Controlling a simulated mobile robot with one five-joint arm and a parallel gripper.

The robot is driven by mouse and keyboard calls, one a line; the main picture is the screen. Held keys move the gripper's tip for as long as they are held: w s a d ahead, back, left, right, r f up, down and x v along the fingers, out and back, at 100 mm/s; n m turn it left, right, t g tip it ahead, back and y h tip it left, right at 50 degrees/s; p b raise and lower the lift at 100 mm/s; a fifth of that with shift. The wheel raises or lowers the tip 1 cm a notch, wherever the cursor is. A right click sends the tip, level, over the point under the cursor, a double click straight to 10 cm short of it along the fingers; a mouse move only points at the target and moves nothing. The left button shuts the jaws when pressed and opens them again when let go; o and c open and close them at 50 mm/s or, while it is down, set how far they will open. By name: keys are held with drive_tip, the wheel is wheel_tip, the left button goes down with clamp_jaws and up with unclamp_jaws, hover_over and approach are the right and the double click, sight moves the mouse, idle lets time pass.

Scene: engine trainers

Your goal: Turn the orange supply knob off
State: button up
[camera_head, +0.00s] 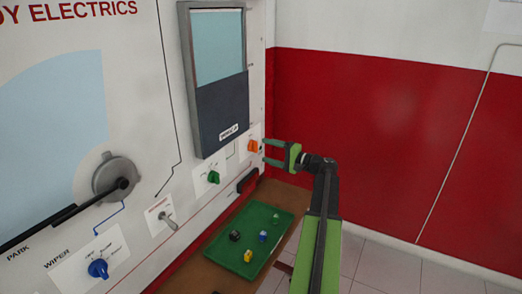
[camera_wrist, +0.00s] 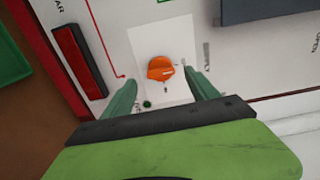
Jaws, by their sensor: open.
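The orange supply knob (camera_head: 252,146) is on a white plate on the upright panel, near its right edge. In the wrist view the orange knob (camera_wrist: 161,68) shows whole, on its white label plate (camera_wrist: 178,36). My gripper (camera_head: 265,153) is at the panel beside the knob, with its green fingers pointing at the panel. In the wrist view my gripper (camera_wrist: 160,84) is open, with one finger to the lower left of the knob and one to the lower right. Nothing is between the fingers' pads that I can see held. I cannot tell whether a finger touches the panel.
A green knob (camera_head: 213,177), a blue wiper knob (camera_head: 98,268) and a toggle switch (camera_head: 168,220) are on the panel to the left. A green tray (camera_head: 222,250) with several small parts lies on the ledge below. A framed window (camera_head: 218,75) juts out above the knob.

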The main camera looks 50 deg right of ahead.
drive_tip(key=v, duration=1.3)
drive_tip(key=shift+s+f, duration=0.1)
